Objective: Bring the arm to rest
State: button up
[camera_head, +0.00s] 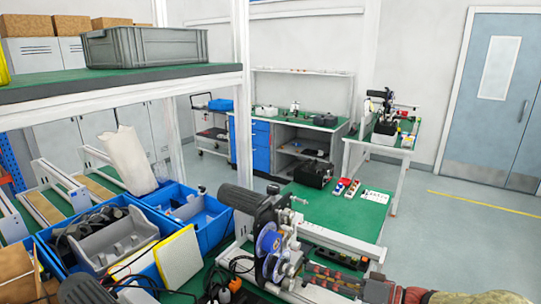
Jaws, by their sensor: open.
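My gripper does not show in the head view, and I cannot make out any part of my arm for certain. A coder machine (268,243) with a dark motor and blue reels stands in the lower middle, on a green-topped bench (340,208). The task names no other object.
Blue bins (196,219) holding grey and yellow parts fill the lower left. A shelf (150,76) with a grey crate (145,46) hangs over the upper left. A second coder table (376,153) stands farther back. Open floor (470,225) lies at right, before a door (493,100).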

jog(key=s+d+f+m+g+h, duration=0.1)
jog(key=s+f+m+g+h, duration=0.3)
jog(key=s, duration=0.5)
jog(key=s+d+f+m+g+h, duration=0.1)
jog(key=s+f+g+h, duration=0.3)
jog(key=s, duration=0.4)
jog(key=s+d+r+t+h, duration=0.2)
jog(key=s+d+r+h, duration=0.2)
jog(key=s+d+h, duration=0.15)
notch_tip(320, 180, up, 6)
jog(key=s+a+n+t, duration=0.1)
jog(key=a+n+t, duration=0.1)
jog(key=n, duration=0.1)
jog(key=shift+t, duration=0.4)
